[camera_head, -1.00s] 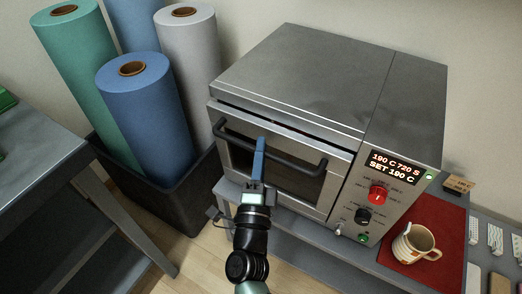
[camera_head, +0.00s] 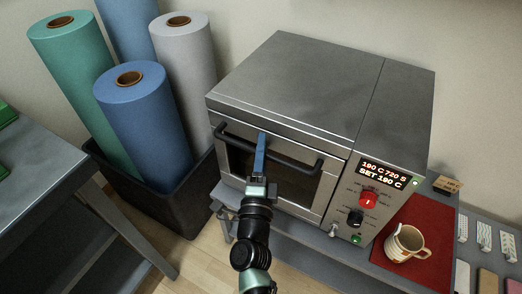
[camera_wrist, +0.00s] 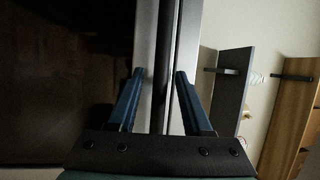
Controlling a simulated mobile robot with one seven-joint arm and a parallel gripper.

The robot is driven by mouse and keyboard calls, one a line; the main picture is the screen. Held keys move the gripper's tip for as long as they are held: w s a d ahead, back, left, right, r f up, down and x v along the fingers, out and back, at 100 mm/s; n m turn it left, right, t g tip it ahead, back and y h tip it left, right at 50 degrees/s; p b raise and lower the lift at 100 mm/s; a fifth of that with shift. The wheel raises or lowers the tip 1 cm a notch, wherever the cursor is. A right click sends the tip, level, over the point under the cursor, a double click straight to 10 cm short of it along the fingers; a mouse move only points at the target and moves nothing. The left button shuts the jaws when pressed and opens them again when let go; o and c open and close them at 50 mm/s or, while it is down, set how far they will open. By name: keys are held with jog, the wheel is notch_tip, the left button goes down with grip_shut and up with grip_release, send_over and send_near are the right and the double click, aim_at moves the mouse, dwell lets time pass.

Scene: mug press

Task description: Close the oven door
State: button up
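The oven (camera_head: 320,90) is a grey metal box, and its front door (camera_head: 238,180) has a dark window and a dark bar handle (camera_head: 300,165). The door now looks flush with the front, or nearly so; a small gap is hard to rule out. My gripper (camera_head: 261,145) is at the left-middle part of the handle, its blue fingers reaching up across it. In the wrist view my gripper (camera_wrist: 160,75) has its two fingers apart, with a dark vertical strip, likely the handle, between them. I cannot tell whether they touch it.
The control panel (camera_head: 365,200) is right of the door, with a lit display, a red knob and a black knob. A mug (camera_head: 405,243) stands on a red mat (camera_head: 417,218). Fabric rolls (camera_head: 150,115) stand in a dark bin (camera_head: 185,212) at left. A grey table (camera_head: 40,165) is far left.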

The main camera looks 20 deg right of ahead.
jog(key=shift+a, duration=0.1)
jog(key=v, duration=1.3)
jog(key=shift+p, duration=0.45)
